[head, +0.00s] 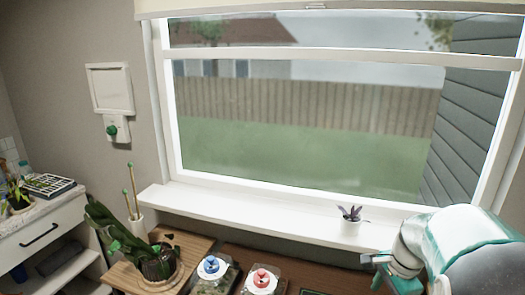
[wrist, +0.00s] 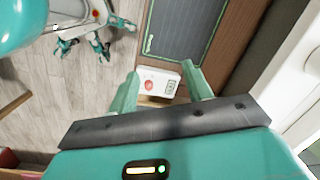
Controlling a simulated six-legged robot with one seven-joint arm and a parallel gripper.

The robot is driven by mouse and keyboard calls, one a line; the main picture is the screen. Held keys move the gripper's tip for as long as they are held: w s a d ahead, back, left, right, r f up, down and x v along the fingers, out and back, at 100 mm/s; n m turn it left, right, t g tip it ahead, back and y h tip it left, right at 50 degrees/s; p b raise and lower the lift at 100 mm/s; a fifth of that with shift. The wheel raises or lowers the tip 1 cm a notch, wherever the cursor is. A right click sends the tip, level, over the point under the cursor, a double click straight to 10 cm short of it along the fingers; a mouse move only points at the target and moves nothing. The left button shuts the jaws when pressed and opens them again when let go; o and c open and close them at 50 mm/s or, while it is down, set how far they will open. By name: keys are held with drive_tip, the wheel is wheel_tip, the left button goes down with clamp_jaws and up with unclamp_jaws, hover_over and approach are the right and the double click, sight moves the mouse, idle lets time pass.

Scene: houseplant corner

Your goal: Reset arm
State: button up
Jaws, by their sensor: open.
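My gripper (wrist: 160,82) is open in the wrist view, its two pale green fingers spread apart with nothing held between them. In the head view my arm comes in at the lower right, and my gripper (head: 381,268) is just in front of the windowsill, near the small potted plant. Its fingertips are small and partly cut off there.
The white windowsill (head: 270,217) holds a small purple-leaved plant (head: 350,222). Below it are a blue-topped jar (head: 211,267), a red-topped jar (head: 261,280) and a leafy plant (head: 155,262). A white cabinet (head: 50,238) stands left. A dark board (wrist: 188,28) lies beyond the fingers.

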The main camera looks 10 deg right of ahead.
drive_tip(key=s+a+r+n+t, duration=0.1)
drive_tip(key=s+a+r+n, duration=0.1)
drive_tip(key=a+n, duration=0.4)
drive_tip(key=s+a+r+n+t, duration=0.1)
drive_tip(key=s+a+r+n, duration=0.2)
drive_tip(key=a, duration=0.7)
drive_tip(key=s+a+r+n+t, duration=0.2)
drive_tip(key=a+r+n, duration=0.3)
drive_tip(key=a+n, duration=0.3)
drive_tip(key=shift+s+r+n+h, duration=0.4)
drive_tip(key=shift+s+n, duration=0.15)
drive_tip(key=shift+n, duration=0.25)
